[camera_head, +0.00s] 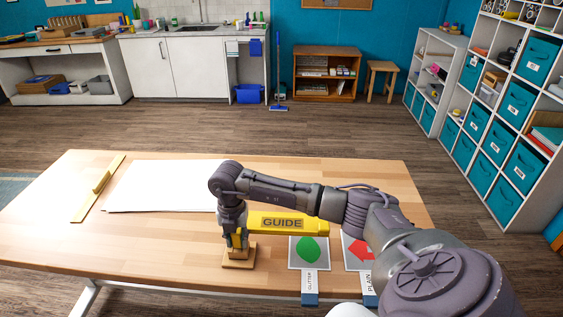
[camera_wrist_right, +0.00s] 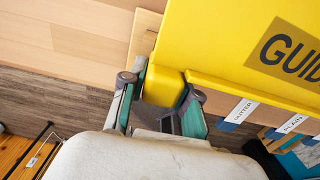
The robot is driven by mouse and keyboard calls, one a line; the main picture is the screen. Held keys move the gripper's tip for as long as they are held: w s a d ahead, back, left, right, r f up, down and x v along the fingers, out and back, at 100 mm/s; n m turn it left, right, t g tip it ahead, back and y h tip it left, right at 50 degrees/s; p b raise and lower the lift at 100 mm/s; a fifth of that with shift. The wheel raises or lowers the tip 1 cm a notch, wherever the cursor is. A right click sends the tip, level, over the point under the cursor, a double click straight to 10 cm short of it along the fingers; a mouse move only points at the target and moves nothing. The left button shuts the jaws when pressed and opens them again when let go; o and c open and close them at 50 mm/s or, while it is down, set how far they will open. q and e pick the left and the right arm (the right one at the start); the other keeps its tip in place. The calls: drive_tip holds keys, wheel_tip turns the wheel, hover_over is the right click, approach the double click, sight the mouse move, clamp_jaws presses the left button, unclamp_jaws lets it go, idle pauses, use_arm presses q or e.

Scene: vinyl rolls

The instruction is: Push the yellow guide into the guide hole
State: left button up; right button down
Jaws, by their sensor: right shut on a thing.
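The yellow guide (camera_head: 290,224) carries a dark "GUIDE" label and lies across the front of the table. It also fills the upper right of the right wrist view (camera_wrist_right: 215,45). My right gripper (camera_head: 237,240) points down at the guide's left end. In the wrist view its two fingers (camera_wrist_right: 163,92) stand either side of a yellow end part and are shut on it. A small wooden block (camera_head: 239,262) sits under the gripper in the head view. I cannot make out the guide hole. My left gripper is not in view.
White sheets (camera_head: 160,187) and a wooden strip with a handle (camera_head: 98,187) lie on the table (camera_head: 330,172) at left. A green-shape card (camera_head: 309,252), tagged "GLITTER", and a red-shape card (camera_head: 358,250), tagged "PLAIN", lie at front right. The table's back right is clear.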

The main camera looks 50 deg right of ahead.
drive_tip(key=shift+r+p, duration=2)
drive_tip(key=shift+r, duration=0.85)
